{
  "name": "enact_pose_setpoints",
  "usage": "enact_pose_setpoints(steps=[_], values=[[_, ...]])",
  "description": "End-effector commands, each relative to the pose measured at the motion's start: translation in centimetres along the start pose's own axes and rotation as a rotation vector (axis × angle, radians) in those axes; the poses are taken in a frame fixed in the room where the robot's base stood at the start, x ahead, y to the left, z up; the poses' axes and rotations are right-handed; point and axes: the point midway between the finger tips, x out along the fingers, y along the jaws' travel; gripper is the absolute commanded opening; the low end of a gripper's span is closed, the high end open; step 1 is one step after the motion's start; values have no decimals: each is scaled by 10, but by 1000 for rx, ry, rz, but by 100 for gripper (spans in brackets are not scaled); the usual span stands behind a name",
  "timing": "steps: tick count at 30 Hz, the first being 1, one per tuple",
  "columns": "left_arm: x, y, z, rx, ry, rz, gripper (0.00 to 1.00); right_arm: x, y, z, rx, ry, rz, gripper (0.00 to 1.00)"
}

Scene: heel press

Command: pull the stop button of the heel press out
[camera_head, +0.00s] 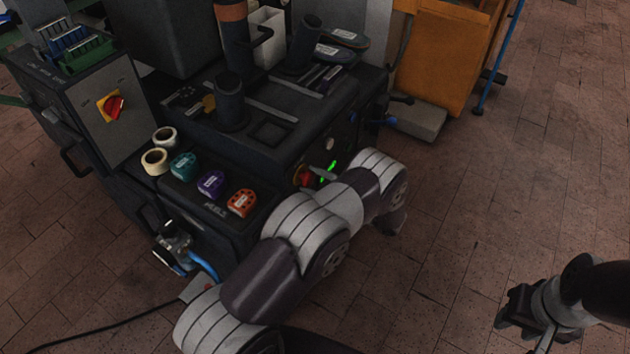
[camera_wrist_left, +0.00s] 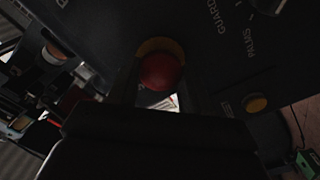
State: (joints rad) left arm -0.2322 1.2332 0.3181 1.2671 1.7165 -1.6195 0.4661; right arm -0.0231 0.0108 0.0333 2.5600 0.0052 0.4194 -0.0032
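The stop button (camera_wrist_left: 160,72) is a round red head on a yellow collar (camera_wrist_left: 157,46), set in the dark panel of the heel press (camera_head: 275,135). In the left wrist view my left gripper (camera_wrist_left: 160,88) has its dark fingers apart, one on each side of the red head. The picture is too dark to tell whether they touch it. In the head view my left arm reaches along the press, and its gripper is mostly hidden. My right gripper (camera_head: 518,308) is low at the right, away from the press; its finger gap is not clear.
A smaller yellow button (camera_wrist_left: 256,103) sits on the same panel. A red and yellow switch (camera_head: 113,106) is on the cabinet at the left. Tape rolls (camera_head: 155,161) and coloured blocks (camera_head: 211,184) lie on the press's front ledge. The brick floor at right is mostly clear.

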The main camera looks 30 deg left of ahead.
Motion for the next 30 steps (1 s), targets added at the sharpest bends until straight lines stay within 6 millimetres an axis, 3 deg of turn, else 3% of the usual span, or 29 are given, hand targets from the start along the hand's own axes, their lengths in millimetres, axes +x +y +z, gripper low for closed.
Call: enact_pose_setpoints(steps=[1, 2, 3, 15, 16, 18, 26, 30], values=[[0, 0, 0, 1, 0, 0, 13, 0, 0, 0, 0, 0, 0, 39], [0, 0, 0, 1, 0, 0, 3, 0, 0, 0, 0, 0, 0, 39], [0, 0, 0, 1, 0, -1, 0, 0, 0, 0, 0, 0, 0, 39], [-13, -1, 0, 1, 0, 0, 0, 4, 0, 0, 0, 0, 0, 39], [-13, -1, 0, 1, 0, 0, 55, 4, 0, 0, 0, 0, 0, 39], [-13, -1, 0, 1, 0, -1, 75, 4, 0, 0, 0, 0, 0, 39], [-13, 0, 0, 1, 0, 0, 75, 4, 0, 0, 0, 0, 0, 39], [-28, 1, 0, -1, -3, 3, 75, 3, 0, 0, 0, 0, 0, 39]])
